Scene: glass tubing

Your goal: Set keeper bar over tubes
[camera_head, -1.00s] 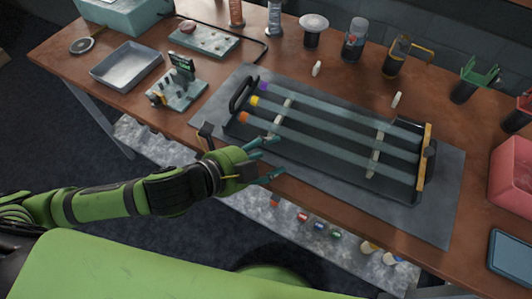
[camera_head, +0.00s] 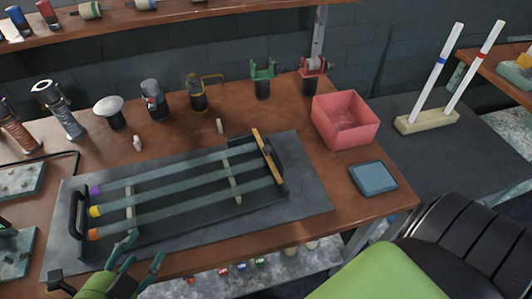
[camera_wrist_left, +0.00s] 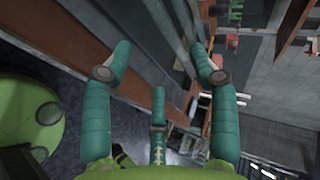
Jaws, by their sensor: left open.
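Three pale glass tubes (camera_head: 185,187) lie side by side across a black tray (camera_head: 83,215), with purple, yellow and orange ends at the left. Two pale cross strips (camera_head: 235,191) are at the tubes' left and right parts. A yellow-brown bar (camera_head: 268,160) lies crosswise at the tubes' right ends; I cannot tell for sure that it is the keeper bar. My left gripper (camera_head: 143,250) is open and empty at the tray's front left, near the table edge. Its spread teal fingers (camera_wrist_left: 160,60) show in the left wrist view. My right gripper is not seen.
A grey mat (camera_head: 312,190) lies under the tray. A pink bin (camera_head: 345,120) and a blue pad (camera_head: 373,177) stand to the right. Several tools and jars, including a white-topped jar (camera_head: 108,108), line the back. A wooden stand (camera_head: 427,121) holds two white rods at far right.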

